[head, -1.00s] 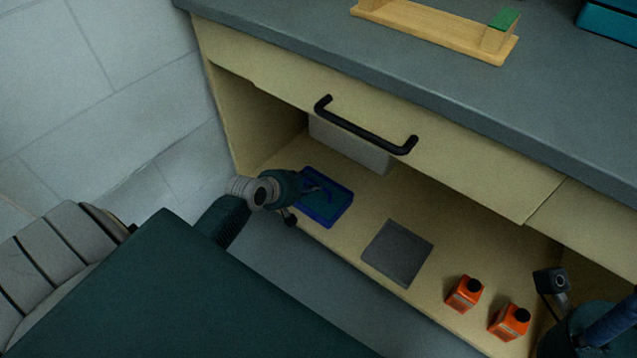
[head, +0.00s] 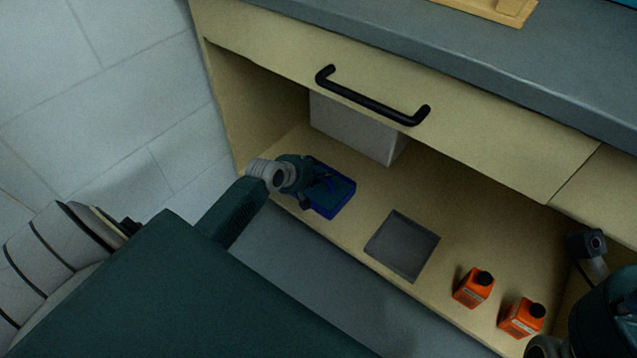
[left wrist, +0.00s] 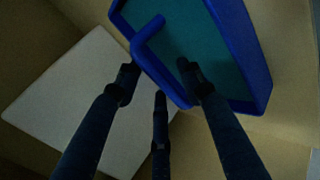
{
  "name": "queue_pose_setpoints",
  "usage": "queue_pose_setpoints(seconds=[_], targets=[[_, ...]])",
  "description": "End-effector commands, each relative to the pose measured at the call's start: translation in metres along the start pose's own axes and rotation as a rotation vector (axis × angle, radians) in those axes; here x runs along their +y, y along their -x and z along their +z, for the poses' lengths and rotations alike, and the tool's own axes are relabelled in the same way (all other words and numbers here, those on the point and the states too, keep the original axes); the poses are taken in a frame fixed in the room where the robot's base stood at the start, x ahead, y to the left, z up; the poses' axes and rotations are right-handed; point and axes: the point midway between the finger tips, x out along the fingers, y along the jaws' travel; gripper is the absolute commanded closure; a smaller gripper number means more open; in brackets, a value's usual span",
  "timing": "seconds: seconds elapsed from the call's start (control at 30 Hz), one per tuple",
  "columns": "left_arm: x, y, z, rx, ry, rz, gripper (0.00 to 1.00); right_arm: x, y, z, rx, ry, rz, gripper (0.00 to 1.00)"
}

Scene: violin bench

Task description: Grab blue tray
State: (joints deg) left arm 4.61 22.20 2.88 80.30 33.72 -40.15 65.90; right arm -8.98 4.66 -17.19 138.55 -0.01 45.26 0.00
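The blue tray (head: 345,208) lies on the floor of the open shelf under the drawer, near its left end. It has a teal inside and a raised blue rim. My left gripper (head: 325,182) is over the tray's left side and hides part of it. In the left wrist view, the fingers (left wrist: 159,78) are apart on either side of the tray's near rim and its bent blue handle (left wrist: 150,38). I cannot tell whether they touch it. My right gripper (head: 605,310) is partly in view at the lower right; its fingers do not show clearly.
A white bin (head: 350,128) stands behind the tray; it also shows in the left wrist view (left wrist: 70,105). A black drawer handle (head: 370,100) juts out above.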

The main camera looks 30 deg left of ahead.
Motion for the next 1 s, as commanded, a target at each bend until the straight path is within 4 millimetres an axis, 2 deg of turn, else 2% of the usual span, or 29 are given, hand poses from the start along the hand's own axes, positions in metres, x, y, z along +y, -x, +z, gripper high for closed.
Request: queue_pose_setpoints(seconds=[0.03,0.07,0.23,0.7,0.77,1.0], targets=[[0.000,0.000,0.000,0.000,0.000,0.000,0.62,0.000,0.000,0.000,0.000,0.000,0.000,0.64],[0.000,0.000,0.000,0.000,0.000,0.000,0.66,0.000,0.000,0.000,0.000,0.000,0.000,0.64],[0.000,0.000,0.000,0.000,0.000,-0.001,1.00,0.000,0.000,0.000,0.000,0.000,0.000,0.64],[0.002,0.003,-0.002,0.002,-0.004,-0.001,1.00,0.000,-0.003,-0.001,0.002,-0.001,0.000,0.64],[0.007,0.007,-0.002,0.002,-0.004,-0.001,1.00,0.000,-0.006,-0.002,0.004,-0.001,0.001,0.64],[0.040,0.036,-0.006,0.002,-0.003,0.002,1.00,0.002,0.009,-0.002,-0.097,-0.012,0.037,0.64]])
